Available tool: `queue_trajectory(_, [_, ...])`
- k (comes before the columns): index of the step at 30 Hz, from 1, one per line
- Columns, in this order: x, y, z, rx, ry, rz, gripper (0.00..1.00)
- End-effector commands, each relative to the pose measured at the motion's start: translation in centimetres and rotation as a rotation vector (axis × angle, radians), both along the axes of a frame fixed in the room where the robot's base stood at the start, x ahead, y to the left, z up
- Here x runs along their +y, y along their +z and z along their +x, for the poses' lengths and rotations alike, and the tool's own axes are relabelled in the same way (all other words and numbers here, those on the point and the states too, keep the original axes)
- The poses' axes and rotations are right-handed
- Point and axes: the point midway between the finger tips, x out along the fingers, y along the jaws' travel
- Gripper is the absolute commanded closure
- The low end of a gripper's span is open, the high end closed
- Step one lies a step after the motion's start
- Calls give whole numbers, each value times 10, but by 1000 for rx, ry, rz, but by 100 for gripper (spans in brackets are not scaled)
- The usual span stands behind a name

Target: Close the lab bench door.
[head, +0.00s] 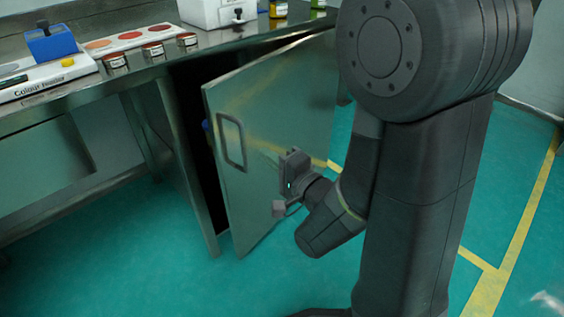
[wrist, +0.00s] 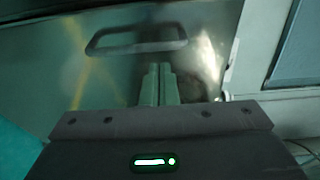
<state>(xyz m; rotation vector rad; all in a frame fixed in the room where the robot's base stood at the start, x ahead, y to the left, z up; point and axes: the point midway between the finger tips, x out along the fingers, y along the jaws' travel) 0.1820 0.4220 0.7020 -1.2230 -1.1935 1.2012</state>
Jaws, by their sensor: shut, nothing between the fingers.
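The lab bench door (head: 265,110) is a grey metal panel with a rectangular handle (head: 231,141) near its free left edge. It stands partly open, with a dark gap between its left edge and the bench frame. My gripper (head: 284,182) is at the outer face of the door, to the right of and below the handle. In the wrist view the gripper fingers (wrist: 160,84) are together and point at the door face (wrist: 60,60), with the handle (wrist: 137,36) just beyond them. I cannot tell whether the fingertips touch the door.
The steel bench (head: 150,75) holds a white board (head: 45,80) with a blue device (head: 52,43), several small jars (head: 152,52) and a white box (head: 210,12). Green floor (head: 120,240) is clear in front, with yellow lines (head: 520,230) at right.

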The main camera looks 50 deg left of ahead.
Motion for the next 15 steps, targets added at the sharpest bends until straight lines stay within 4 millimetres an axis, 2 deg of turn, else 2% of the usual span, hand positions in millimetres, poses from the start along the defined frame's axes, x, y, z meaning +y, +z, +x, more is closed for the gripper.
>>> queue_trajectory(6, [39, 2, 0, 1, 1, -2, 100])
queue_trajectory(15, [65, 0, 1, 1, 0, -2, 100])
